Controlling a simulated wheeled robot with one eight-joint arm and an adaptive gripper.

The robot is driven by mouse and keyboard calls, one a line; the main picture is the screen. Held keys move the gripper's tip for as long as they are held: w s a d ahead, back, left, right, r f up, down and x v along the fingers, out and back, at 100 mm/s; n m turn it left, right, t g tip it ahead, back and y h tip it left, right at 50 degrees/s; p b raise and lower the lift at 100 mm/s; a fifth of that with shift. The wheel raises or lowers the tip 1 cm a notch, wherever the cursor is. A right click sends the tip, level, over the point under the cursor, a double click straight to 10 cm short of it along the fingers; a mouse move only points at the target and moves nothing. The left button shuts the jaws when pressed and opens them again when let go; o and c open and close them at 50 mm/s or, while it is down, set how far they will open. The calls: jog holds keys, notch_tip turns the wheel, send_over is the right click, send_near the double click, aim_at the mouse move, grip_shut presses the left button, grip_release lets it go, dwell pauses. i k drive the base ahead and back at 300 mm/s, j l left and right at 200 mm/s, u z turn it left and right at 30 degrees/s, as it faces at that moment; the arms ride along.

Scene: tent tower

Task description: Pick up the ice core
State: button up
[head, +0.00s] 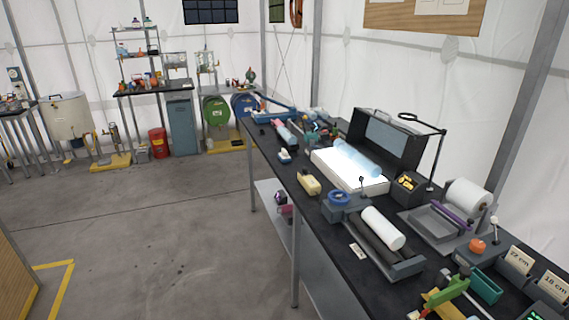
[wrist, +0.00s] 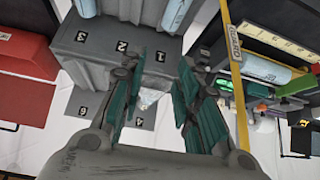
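A pale blue, translucent cylinder that looks like the ice core (head: 357,160) lies on a bright white light box (head: 340,176) on the long dark bench in the head view. In the wrist view, a pale blue cylinder (wrist: 266,69) lies at the upper right, and parts of others show at the top edge; I cannot tell which of these is the one on the light box.
A grey numbered rack (wrist: 115,55) and a red box (wrist: 25,70) show in the wrist view. On the bench, an open black case (head: 385,140) stands behind the light box, and a white roll (head: 383,228) lies on a roller tray in front.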

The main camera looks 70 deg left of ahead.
aim_at(347, 151)
jog(key=l+u, duration=0.1)
jog(key=u, duration=0.3)
jog(key=i+l+u, duration=0.1)
jog(key=u, duration=0.25)
jog(key=l+u, duration=0.1)
jog(key=u, duration=0.3)
jog(key=l+u, duration=0.35)
